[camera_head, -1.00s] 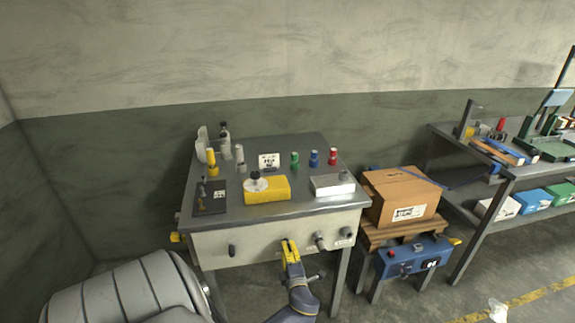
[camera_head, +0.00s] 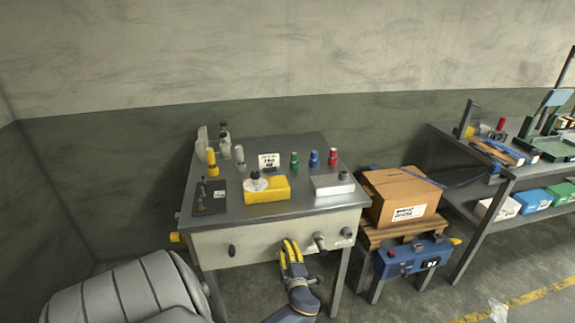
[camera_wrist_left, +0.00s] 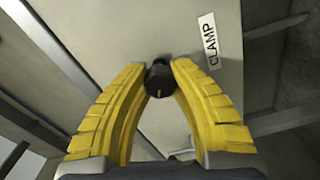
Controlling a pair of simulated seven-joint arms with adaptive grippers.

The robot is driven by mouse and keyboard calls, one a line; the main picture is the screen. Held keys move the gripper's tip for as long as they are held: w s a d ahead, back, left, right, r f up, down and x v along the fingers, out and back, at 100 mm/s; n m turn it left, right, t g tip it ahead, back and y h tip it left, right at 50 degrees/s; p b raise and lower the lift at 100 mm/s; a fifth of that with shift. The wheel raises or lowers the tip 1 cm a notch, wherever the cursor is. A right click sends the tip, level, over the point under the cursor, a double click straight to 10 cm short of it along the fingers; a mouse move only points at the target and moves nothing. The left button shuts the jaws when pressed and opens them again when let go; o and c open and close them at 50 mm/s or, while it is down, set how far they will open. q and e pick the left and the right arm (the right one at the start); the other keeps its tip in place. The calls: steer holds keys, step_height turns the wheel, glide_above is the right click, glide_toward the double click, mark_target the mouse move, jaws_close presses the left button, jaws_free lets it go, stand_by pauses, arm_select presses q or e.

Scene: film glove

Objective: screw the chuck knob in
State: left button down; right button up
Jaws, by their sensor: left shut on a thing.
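My left gripper (camera_head: 291,244) is at the front panel of the grey workbench (camera_head: 225,247), right of the middle. In the left wrist view its yellow fingertips (camera_wrist_left: 159,68) are shut on a short black knob (camera_wrist_left: 160,78) on the panel. A white label reading "CLAMP" (camera_wrist_left: 209,41) is right of this knob. In the head view the fingers hide the held knob. I cannot read a chuck label. My right gripper is not in view.
On the benchtop are a yellow block (camera_head: 268,189), a white box (camera_head: 333,186), a dark plate (camera_head: 210,197) and several small coloured bottles (camera_head: 314,158). A cardboard box (camera_head: 403,196) stands on a stand to the right, above a blue control box (camera_head: 413,255).

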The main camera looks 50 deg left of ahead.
arm_select(q)
steer(key=c, duration=1)
jaws_free()
steer(key=shift+s, duration=0.1)
steer(key=v, duration=1.2)
